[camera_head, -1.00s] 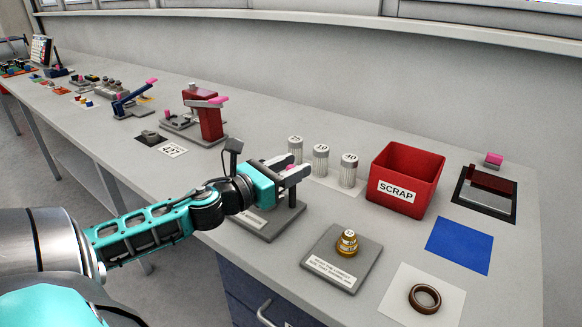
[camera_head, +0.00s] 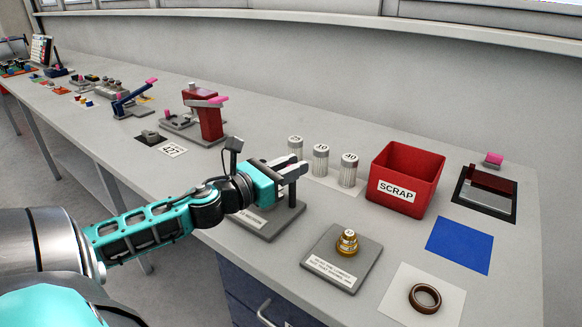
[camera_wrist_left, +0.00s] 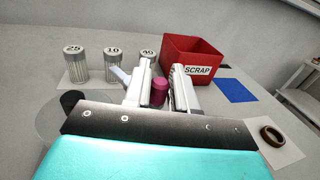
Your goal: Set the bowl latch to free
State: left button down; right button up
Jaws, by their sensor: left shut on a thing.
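My left gripper (camera_head: 294,170) is over a grey station plate (camera_head: 268,233) with a dark post (camera_head: 292,196) near the front of the bench. In the left wrist view the left gripper (camera_wrist_left: 160,75) has a magenta knob (camera_wrist_left: 159,92) between its two fingers. The gripper is shut on this knob, which appears to be the bowl latch's handle. The gripper hides most of the latch in the head view, and its setting cannot be read. A pale, round, see-through shape (camera_wrist_left: 50,118), maybe the bowl, shows at left in the wrist view. My right gripper is not in view.
Several ribbed cylinders (camera_head: 320,160) and the red scrap bin (camera_head: 408,180) stand just behind the gripper. A brass part (camera_head: 347,242) sits on a grey plate to its right. A brown ring (camera_head: 425,298) lies on white at the front right, near a blue mat (camera_head: 459,245).

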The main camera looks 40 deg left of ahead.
pick_arm(q)
jog(key=m+h+b, duration=0.1)
jog(key=h, duration=0.1)
jog(key=a+m+g+h+b, duration=0.1)
jog(key=m+h, duration=0.1)
jog(key=m+g+h+b, duration=0.1)
jog(key=h+b, duration=0.1)
jog(key=shift+s+a, duration=0.2)
jog(key=shift+s, duration=0.15)
jog(key=c, duration=1.1)
grip_release()
jog(key=v, duration=1.3)
jog(key=shift+a, duration=0.1)
